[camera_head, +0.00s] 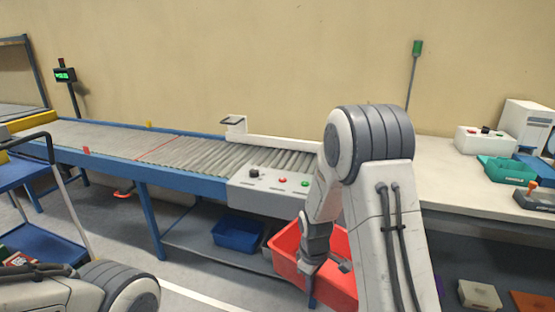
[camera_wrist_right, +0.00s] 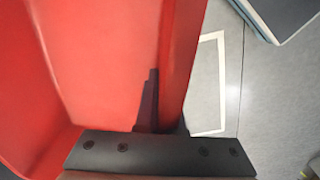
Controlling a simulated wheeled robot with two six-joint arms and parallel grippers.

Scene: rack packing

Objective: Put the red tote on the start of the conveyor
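The red tote (camera_head: 286,250) is an open bin in front of the right end of the conveyor, partly hidden by my right arm. My right gripper (camera_head: 328,268) is at the tote's wall. In the right wrist view, one dark finger lies inside the tote (camera_wrist_right: 95,50) against the wall, and the wall runs between the fingers; the other finger is mostly hidden. I cannot tell how far the tote is above the floor. The conveyor (camera_head: 190,183) has a blue frame, rollers at right and a flat grey belt at left beyond a red line. My left gripper is out of view.
A control box (camera_head: 268,190) with buttons sits on the conveyor's near side. A blue bin (camera_head: 238,234) stands below it. A white workbench (camera_head: 455,190) with a teal tray (camera_head: 508,170) is at right. A blue cart (camera_head: 45,243) is at left. The belt looks clear.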

